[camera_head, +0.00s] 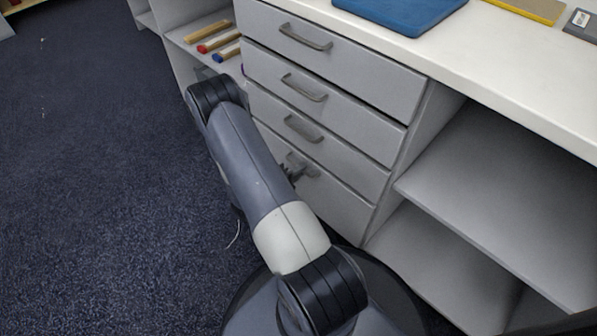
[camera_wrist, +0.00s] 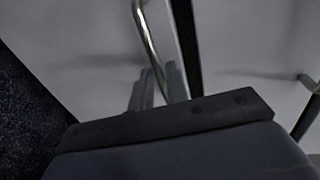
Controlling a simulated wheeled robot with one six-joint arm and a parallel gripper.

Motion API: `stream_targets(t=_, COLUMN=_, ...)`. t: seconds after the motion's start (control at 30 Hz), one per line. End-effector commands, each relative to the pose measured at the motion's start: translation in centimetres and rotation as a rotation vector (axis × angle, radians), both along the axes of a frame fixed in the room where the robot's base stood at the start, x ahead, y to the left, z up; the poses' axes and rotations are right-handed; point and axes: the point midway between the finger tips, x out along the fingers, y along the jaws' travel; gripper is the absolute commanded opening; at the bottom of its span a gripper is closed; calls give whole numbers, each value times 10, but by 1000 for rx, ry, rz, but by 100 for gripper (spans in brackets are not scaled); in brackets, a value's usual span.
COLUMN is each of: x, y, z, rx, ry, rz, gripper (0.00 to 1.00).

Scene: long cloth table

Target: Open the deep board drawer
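A grey cabinet holds a stack of drawers, all flush with its front in the head view. The bottom drawer (camera_head: 335,200) has the tallest front, and its metal handle (camera_head: 311,170) is partly hidden by my gripper (camera_head: 291,168). In the wrist view the curved handle bar (camera_wrist: 148,35) runs down between the two fingers of my gripper (camera_wrist: 161,82). The fingers stand close on both sides of the bar, with no clear gap, and look shut on it.
Upper drawers (camera_head: 345,65) with similar handles sit above. Open shelves (camera_head: 500,185) are at the right. A left shelf (camera_head: 185,38) holds several coloured-ended rods. A blue board (camera_head: 400,8) lies on the white top. The dark carpet (camera_head: 90,180) at left is clear.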

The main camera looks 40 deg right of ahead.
Motion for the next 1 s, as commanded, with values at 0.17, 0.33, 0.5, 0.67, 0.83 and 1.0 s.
stream_targets(t=0.17, x=0, y=0, z=0, rx=0, ry=0, rz=0, gripper=1)
stream_targets(t=0.33, x=0, y=0, z=0, rx=0, ry=0, rz=0, gripper=0)
stream_targets(t=0.5, x=0, y=0, z=0, rx=0, ry=0, rz=0, gripper=0)
stream_targets(t=0.67, x=0, y=1, z=0, rx=0, ry=0, rz=0, gripper=0)
stream_targets(t=0.83, x=0, y=8, z=0, rx=1, ry=0, rz=3, gripper=0)
stream_targets(t=1.0, x=-1, y=24, z=0, rx=1, ry=1, rz=4, gripper=0)
